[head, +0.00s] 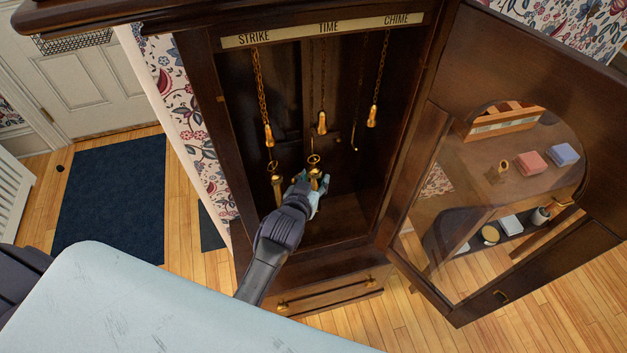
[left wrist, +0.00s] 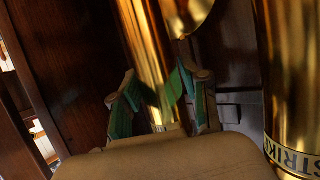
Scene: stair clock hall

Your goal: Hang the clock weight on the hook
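The tall clock case stands open, with STRIKE, TIME and CHIME on its label strip (head: 330,29). A brass weight (head: 315,174) with a ring on top is in my left gripper (head: 308,190). The left wrist view shows its brass cylinder (left wrist: 152,65) between the green finger pads (left wrist: 160,105), which close on both sides. The ring sits below the brass TIME hook (head: 322,123), with a gap between them. The STRIKE weight (head: 276,182) is left of the gripper, below the STRIKE hook (head: 268,136). The CHIME hook (head: 372,117) is bare. My right gripper is out of view.
The STRIKE weight's lettered side (left wrist: 288,150) is close on the right in the left wrist view. The case walls confine the arm. The glazed door (head: 480,200) stands open at right. A dark mat (head: 110,195) lies on the wooden floor at left.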

